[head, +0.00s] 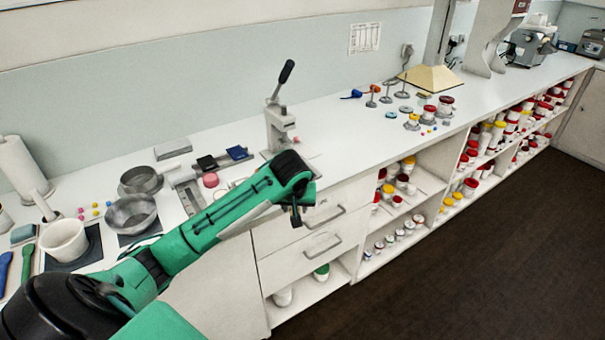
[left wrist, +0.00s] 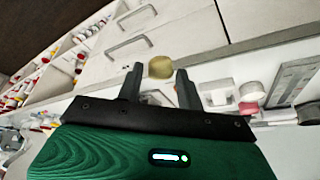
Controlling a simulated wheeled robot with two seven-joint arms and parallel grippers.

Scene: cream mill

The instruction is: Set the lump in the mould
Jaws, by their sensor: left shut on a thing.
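My left gripper (head: 297,212) reaches over the bench's front edge, in front of the drawers. In the left wrist view, a dull yellow round lump (left wrist: 160,67) shows between its two fingertips, and the gripper is shut on it. The arm hides the lump in the head view. A lever press (head: 279,128) with a black handle stands on the bench behind the gripper. I cannot tell which thing is the mould. My right gripper is not in view.
Grey metal bowls (head: 132,213), a white tub (head: 64,240) and a paper roll (head: 22,168) stand at the left. Small jars and stands (head: 413,121) are further right. Open shelves (head: 408,190) hold many pots.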

